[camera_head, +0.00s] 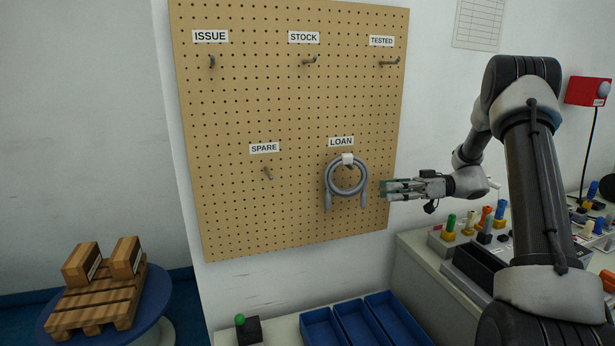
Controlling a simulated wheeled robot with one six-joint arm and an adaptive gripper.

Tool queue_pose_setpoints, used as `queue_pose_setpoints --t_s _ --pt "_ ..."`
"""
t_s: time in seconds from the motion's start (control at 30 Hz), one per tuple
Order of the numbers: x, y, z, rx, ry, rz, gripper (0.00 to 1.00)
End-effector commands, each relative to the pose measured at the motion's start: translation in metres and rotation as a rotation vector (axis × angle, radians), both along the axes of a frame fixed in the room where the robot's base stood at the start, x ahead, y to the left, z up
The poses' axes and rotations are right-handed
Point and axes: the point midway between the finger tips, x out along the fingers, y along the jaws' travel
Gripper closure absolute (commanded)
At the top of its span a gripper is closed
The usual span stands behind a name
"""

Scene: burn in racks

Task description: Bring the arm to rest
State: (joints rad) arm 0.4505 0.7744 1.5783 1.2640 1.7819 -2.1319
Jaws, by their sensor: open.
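My gripper (386,189) is open and empty. It points left, just right of the grey coiled cable (331,176) and in front of the pegboard's right edge. A gap shows between the fingertips and the cable in the picture; the depth between them is hard to judge. The cable hangs in a loop under the LOAN label, with a white piece (347,159) at its top and two ends hanging down. My arm is raised and bent, reaching in from the right.
The pegboard (290,100) has bare hooks under ISSUE, STOCK, TESTED and SPARE. Blue bins (322,328) and a green button (240,320) are below it. A bench with colored connectors (450,224) is at right. A round table with a pallet (95,306) and boxes stands left.

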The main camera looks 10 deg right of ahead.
Motion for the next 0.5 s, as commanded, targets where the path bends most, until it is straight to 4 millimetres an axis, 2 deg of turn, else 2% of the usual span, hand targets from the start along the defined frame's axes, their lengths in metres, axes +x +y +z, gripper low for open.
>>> queue_pose_setpoints --t_s 0.07,0.17,0.23,0.3,0.4,0.5 --pt "0.003 -0.001 -0.006 -0.014 0.127 -0.021 0.56" --pt "-0.007 -0.006 -0.032 -0.081 0.406 -0.051 0.56" --pt "-0.026 -0.009 -0.06 -0.147 0.65 -0.078 0.56" --pt "-0.05 -0.014 -0.074 -0.233 0.868 -0.12 0.56" --pt "-0.089 -0.021 -0.078 -0.389 1.132 -0.208 0.56" --pt "-0.131 -0.028 -0.067 -0.571 1.332 -0.348 0.56"
